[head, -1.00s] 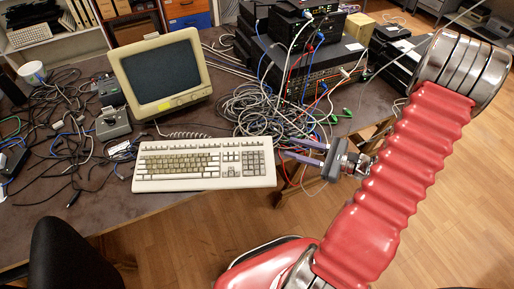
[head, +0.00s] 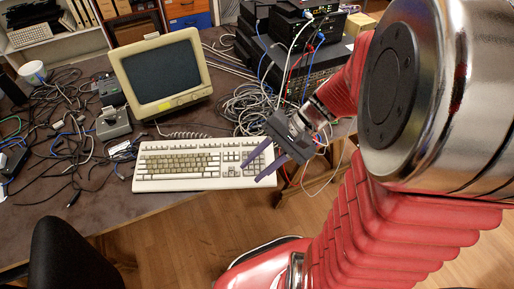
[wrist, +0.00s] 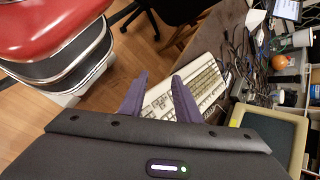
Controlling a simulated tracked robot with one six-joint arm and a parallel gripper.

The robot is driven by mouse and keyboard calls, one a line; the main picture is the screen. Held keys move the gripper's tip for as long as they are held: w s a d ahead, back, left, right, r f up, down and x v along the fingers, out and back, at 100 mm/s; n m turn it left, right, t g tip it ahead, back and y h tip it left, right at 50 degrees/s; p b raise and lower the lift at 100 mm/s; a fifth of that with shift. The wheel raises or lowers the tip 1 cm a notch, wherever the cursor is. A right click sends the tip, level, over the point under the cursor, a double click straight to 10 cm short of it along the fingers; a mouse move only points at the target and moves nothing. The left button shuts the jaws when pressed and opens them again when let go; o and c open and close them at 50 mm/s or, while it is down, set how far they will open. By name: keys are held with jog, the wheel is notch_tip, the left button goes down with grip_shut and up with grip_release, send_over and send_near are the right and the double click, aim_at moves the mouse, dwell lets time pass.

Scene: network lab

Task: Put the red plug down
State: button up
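My gripper (head: 250,173) is above the right end of the beige keyboard (head: 180,165), near the table's front edge. Its two purple fingers point down and left and stand apart. In the wrist view my gripper (wrist: 159,75) shows a clear gap between the fingers, with floor and part of the keyboard behind. I see nothing held between them. I cannot make out a red plug in any view. Thin red cables (head: 288,72) run by the stacked network boxes (head: 262,65), and their ends are hidden or too small to tell.
An old beige monitor (head: 165,75) stands behind the keyboard. Tangled grey cables (head: 240,108) lie right of it. More black cables and small devices cover the table's left side. A dark chair (head: 70,255) stands at the front left. My arm hides the right side.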

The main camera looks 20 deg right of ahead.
jog(key=s+r+n+t+h, duration=0.2)
jog(key=r+n+h, duration=0.2)
jog(key=r+n, duration=0.1)
jog(key=s+a+r+n+t+h, duration=0.1)
jog(key=r+n+t+h, duration=0.1)
jog(key=r+n+h, duration=0.2)
notch_tip(320, 180, up, 3)
jog(key=shift+s+a+r+n, duration=0.1)
jog(key=shift+s+a+n, duration=0.25)
jog(key=shift+n, duration=0.25)
